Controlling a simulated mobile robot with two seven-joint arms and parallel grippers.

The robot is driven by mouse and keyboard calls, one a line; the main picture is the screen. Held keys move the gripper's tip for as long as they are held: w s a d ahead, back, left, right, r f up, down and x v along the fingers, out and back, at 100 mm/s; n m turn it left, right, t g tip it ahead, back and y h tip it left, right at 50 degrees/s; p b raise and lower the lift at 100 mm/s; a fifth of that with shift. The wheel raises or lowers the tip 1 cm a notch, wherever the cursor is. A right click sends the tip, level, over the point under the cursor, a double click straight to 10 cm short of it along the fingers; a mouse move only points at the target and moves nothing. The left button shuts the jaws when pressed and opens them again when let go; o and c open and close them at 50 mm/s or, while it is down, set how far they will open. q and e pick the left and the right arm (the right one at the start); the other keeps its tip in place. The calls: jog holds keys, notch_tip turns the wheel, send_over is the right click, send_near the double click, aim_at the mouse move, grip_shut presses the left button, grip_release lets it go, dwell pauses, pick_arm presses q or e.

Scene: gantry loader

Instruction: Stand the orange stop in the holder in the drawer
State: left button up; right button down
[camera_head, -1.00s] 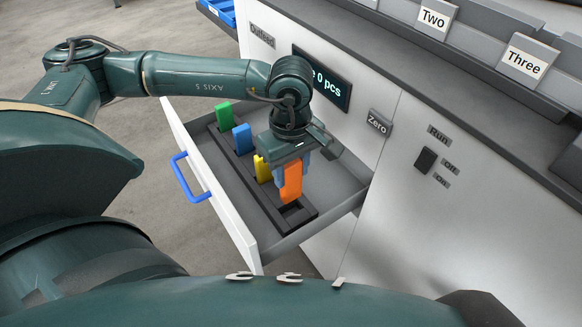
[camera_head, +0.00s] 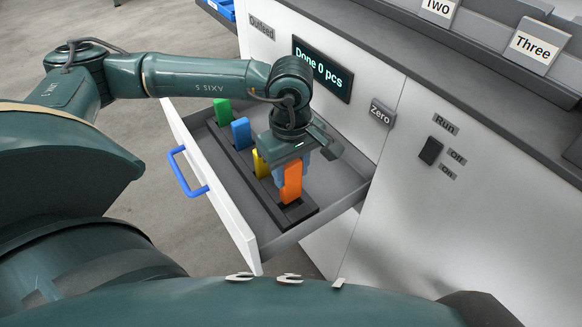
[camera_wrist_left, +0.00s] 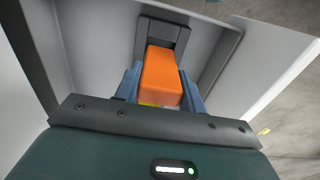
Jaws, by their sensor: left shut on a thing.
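The orange stop (camera_head: 292,181) is upright between the fingers of my left gripper (camera_head: 283,178), which is shut on it. It also shows in the left wrist view (camera_wrist_left: 161,77), between the blue-grey fingers (camera_wrist_left: 160,88). The stop is over the near end of the dark holder (camera_head: 236,172) in the open drawer (camera_head: 222,208). Its lower end meets the holder's end slot in the head view; how deep it sits I cannot tell. Green (camera_head: 223,112), blue (camera_head: 242,135) and yellow (camera_head: 261,164) stops stand in the holder in a row. My right gripper is not in view.
The drawer's blue handle (camera_head: 187,172) faces left. The white cabinet front has a display (camera_head: 322,69) reading "Done 0 pcs", a Zero label (camera_head: 382,114) and a Run switch (camera_head: 430,151). The drawer floor right of the holder is free.

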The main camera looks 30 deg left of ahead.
aim_at(291, 187)
pick_arm(q)
jog(key=shift+f, duration=0.15)
jog(key=shift+f+b, duration=1)
jog(key=shift+b, duration=0.15)
jog(key=shift+f+b, duration=1.05)
jog(key=shift+b, duration=0.05)
jog(key=shift+f, duration=0.1)
jog(key=shift+f+b, duration=0.45)
jog(key=shift+b, duration=0.2)
jog(key=o, duration=1.1)
